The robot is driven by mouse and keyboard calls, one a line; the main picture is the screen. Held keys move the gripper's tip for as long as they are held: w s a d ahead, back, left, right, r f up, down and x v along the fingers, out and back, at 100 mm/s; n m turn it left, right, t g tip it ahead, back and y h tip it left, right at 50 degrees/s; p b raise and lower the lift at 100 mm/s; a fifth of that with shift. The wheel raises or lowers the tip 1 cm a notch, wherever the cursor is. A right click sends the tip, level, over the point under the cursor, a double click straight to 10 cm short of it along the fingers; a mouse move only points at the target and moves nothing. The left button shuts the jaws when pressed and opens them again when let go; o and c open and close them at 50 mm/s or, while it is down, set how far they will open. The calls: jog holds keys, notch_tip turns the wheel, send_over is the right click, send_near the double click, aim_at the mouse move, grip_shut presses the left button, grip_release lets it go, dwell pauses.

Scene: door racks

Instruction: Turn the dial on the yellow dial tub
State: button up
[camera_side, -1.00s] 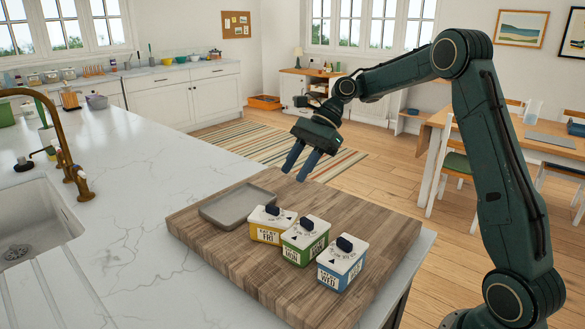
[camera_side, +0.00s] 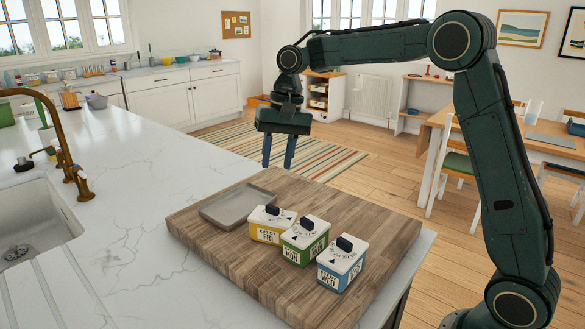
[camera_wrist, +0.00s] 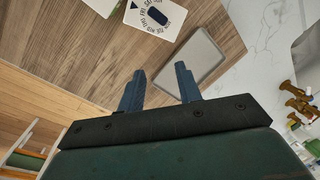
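The yellow dial tub (camera_side: 268,226) stands on the wooden board, labelled FRI, with a white lid and a dark dial knob (camera_side: 272,210) on top. In the wrist view a white lid with a dark knob (camera_wrist: 157,16) and a ring of print lies at the top, partly cut off; it appears to be the yellow tub's. My gripper (camera_side: 278,165) points down above the far part of the board, behind and apart from the tub. Its two blue fingers are spread with nothing between them, as the wrist view (camera_wrist: 160,80) also shows.
A green tub (camera_side: 306,243) and a blue tub (camera_side: 342,265) stand in a row to the right of the yellow one. A grey tray (camera_side: 236,208) lies on the board (camera_side: 210,249) to its left. The white counter (camera_side: 130,220) at left is mostly clear.

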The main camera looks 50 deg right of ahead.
aim_at(272, 206)
jog(key=s+a+r+n+h, duration=0.2)
jog(key=a+r+n, duration=0.3)
jog(key=n, duration=0.3)
jog(key=shift+s+a+r+g, duration=0.2)
jog(key=shift+s+r+g, duration=0.2)
jog(key=shift+s+r, duration=0.2)
jog(key=shift+f, duration=0.1)
jog(key=shift+f, duration=6.8)
grip_shut()
